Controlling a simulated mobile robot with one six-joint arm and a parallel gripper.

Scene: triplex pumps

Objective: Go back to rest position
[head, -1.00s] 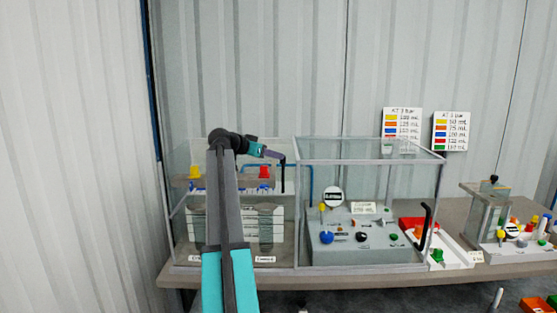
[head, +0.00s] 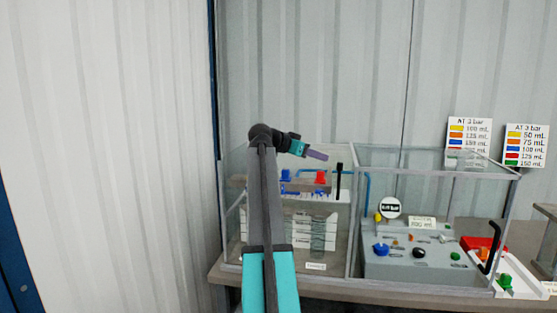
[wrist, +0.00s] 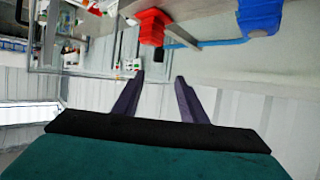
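My gripper (head: 317,154) shows in the head view at the end of my raised arm, above the left glass enclosure and pointing right. In the wrist view my gripper (wrist: 158,78) has its two dark purple fingers apart with nothing between them. The wrist view is upside down, with a red valve (wrist: 152,26) and a blue valve (wrist: 260,16) near its top edge. The red valve also shows in the head view (head: 320,177), below the fingers and apart from them.
The right glass enclosure holds a grey control panel (head: 405,266) with several coloured knobs. Both enclosures stand on a bench (head: 225,270). Two colour-coded signs (head: 469,137) (head: 526,145) stand behind, by the corrugated wall. The space above the enclosures is clear.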

